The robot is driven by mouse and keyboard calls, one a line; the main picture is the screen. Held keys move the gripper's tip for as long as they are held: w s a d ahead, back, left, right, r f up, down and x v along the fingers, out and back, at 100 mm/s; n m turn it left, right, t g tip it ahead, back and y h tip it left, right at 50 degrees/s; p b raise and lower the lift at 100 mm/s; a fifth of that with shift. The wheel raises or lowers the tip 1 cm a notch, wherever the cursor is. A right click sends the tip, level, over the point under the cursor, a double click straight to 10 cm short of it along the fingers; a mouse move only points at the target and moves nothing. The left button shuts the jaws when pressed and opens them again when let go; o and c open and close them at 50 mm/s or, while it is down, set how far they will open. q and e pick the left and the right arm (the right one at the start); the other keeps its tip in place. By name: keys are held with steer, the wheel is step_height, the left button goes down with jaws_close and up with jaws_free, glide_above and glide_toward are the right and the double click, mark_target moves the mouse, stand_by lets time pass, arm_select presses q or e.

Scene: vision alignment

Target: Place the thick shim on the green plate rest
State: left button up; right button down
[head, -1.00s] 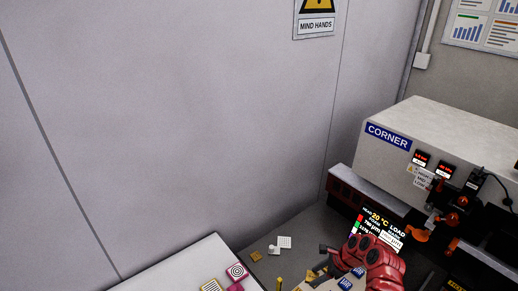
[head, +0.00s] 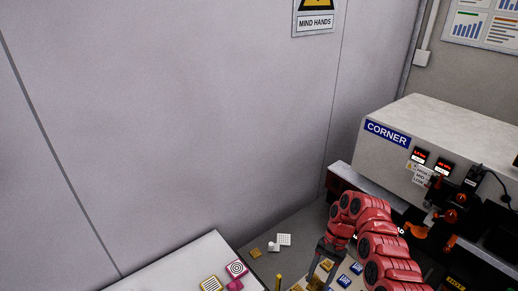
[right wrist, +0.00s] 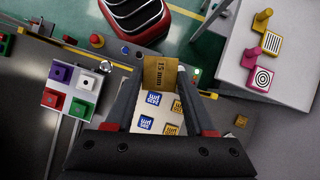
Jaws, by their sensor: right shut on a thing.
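My right gripper (right wrist: 160,80) is shut on a gold shim (right wrist: 161,72) whose face appears to read "15 mm". The shim sits between the two dark fingertips, above a pale tray (right wrist: 139,89) with blue and gold shims. In the head view my right gripper (head: 323,264) points down over this tray at the bottom edge. A green square block (right wrist: 80,107), seemingly the green rest, stands on a white plate left of the gripper in the wrist view, beside purple, white and red blocks. The held shim is apart from it. My left gripper is not in view.
A white table (head: 190,262) bears magenta and yellow patterned pieces. Small gold and white pieces (head: 284,240) lie on the grey surface near the wall. The machine marked CORNER (head: 430,140) stands at the right behind my arm. A red button (right wrist: 97,41) shows in the wrist view.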

mark_target(321, 283)
steer(key=s+r+n+h, duration=0.1)
steer(key=n, duration=0.1)
steer(key=s+r+n+h, duration=0.1)
steer(key=r+n, duration=0.1)
steer(key=s+r+n+g+h, duration=0.1)
steer(key=n, duration=0.2)
steer(key=shift+s+a+r, duration=0.2)
steer(key=shift+a+r, duration=0.05)
steer(key=shift+a, duration=0.15)
step_height(321, 283, down, 15)
steer(key=b, duration=1.5)
steer(key=shift+s+n+h, duration=0.15)
steer(key=shift+n+h, duration=0.15)
steer(key=shift+h, duration=0.1)
steer(key=shift+a, duration=0.1)
